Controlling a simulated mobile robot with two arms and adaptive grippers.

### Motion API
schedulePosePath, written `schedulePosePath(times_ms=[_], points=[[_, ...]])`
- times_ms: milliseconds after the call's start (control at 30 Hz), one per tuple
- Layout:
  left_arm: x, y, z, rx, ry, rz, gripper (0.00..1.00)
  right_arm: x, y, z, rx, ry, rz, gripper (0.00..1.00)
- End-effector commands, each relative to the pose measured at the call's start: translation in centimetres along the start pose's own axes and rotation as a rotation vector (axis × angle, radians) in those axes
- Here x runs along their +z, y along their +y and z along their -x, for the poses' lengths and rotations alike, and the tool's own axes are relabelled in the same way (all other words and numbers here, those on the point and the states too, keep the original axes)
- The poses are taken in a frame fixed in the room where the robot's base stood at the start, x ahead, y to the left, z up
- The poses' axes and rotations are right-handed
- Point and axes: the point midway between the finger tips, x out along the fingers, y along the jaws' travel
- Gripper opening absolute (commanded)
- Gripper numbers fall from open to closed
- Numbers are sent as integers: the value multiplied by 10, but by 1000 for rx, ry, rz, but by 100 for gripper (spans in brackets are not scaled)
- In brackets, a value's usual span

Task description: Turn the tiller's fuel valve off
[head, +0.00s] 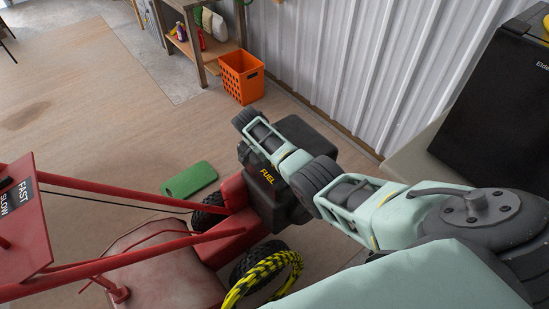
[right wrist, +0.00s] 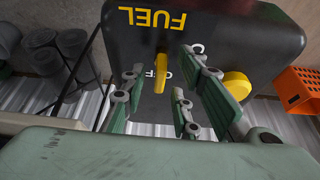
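The red tiller (head: 235,235) stands on the floor at the lower left of the head view. Its black engine housing (head: 285,195) bears the yellow word FUEL. In the right wrist view the housing (right wrist: 220,28) shows upside down, with a yellow valve lever (right wrist: 160,68) over partly covered white letters that seem to read OFF. A second white label is mostly hidden by a finger. My right gripper (right wrist: 161,84) is open, its green fingers on either side of the lever; contact cannot be told. My arm and the housing hide it in the head view. My left gripper is not in view.
A round yellow cap (right wrist: 237,85) sits beside the right finger. Red handlebars (head: 120,190) extend left. A yellow-black coil (head: 262,278) lies by the wheel. A green pad (head: 189,179) and an orange crate (head: 242,78) are on the floor. A corrugated wall (head: 340,70) stands behind.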

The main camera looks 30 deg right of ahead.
Motion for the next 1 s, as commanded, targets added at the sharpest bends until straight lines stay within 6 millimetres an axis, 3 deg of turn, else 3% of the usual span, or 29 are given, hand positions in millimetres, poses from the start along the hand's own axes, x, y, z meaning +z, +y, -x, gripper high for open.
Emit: schedulePosePath(times_ms=[267, 700, 1000], points=[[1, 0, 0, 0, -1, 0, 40, 1, -1, 16, -4, 0, 1, 28], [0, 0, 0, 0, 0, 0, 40, 0, -1, 99, -4, -1, -1, 28], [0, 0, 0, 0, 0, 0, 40, 0, 0, 120, 0, 0, 0, 28]])
